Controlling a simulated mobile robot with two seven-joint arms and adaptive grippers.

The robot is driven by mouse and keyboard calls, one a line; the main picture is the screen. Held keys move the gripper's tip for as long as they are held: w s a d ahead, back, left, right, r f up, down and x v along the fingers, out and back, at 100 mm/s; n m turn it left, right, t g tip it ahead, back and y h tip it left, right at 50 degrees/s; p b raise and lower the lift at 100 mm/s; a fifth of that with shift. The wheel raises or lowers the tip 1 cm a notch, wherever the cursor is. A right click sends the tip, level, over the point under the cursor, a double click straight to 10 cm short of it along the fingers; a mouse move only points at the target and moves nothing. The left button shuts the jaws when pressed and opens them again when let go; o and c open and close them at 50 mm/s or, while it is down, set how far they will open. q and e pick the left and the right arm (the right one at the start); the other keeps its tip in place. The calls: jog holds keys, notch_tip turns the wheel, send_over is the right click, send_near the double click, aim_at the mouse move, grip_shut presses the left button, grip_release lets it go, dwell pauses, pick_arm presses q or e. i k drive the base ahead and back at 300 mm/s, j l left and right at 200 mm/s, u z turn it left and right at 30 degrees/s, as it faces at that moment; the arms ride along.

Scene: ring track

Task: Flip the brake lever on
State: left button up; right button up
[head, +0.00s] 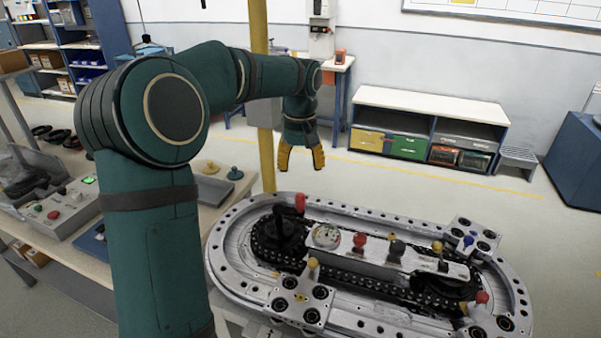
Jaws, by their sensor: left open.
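The oval metal ring track (226,262) lies at the lower right, with a dark chain loop inside it. Several small knobbed levers stand on it: a red one (300,203) at the far left part, another red one (360,240) and a black one (396,248) on the centre plate, a blue one (468,240) and a red one (482,297) at the right. No label shows which is the brake lever. My left gripper (301,168) has yellow fingers, points down and is open and empty. It hangs above and behind the left part of the track, apart from it. My right gripper is not visible.
A yellow post (260,60) stands just left of my left gripper. A bench with a button box (62,215) and small knobbed pieces is at the left. A low cabinet (420,104) with coloured bins stands by the back wall. Floor between is clear.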

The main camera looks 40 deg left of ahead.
aim_at(437, 247)
jog(key=k, duration=1)
